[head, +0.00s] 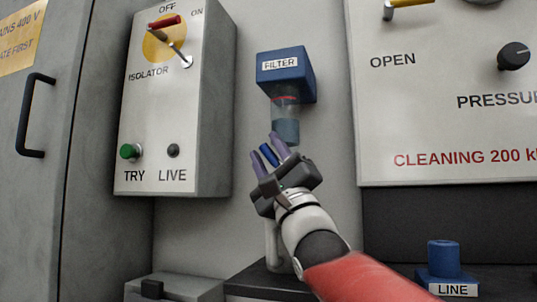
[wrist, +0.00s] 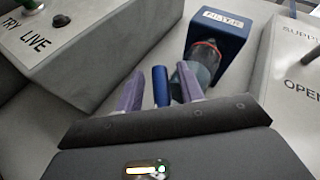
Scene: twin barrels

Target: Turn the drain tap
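The filter unit is a blue block labelled FILTER (head: 286,68) on the grey wall, with a clear bowl (head: 286,118) hanging under it. In the wrist view the blue block (wrist: 217,38) and bowl (wrist: 205,62) are at the upper right. A blue lever, which looks like the drain tap (head: 269,155), shows below the bowl. My gripper (head: 265,147) is open, its two purple fingers on either side of the lever. In the wrist view the lever (wrist: 160,86) stands between my fingers (wrist: 160,72), with a gap showing on both sides. The lever's mount is hidden.
The isolator box (head: 175,95) stands out from the wall at left, with a cabinet handle (head: 35,115) further left. A white control panel (head: 440,120) is at right. A blue LINE fitting (head: 445,262) sits at lower right. Bare wall surrounds the filter.

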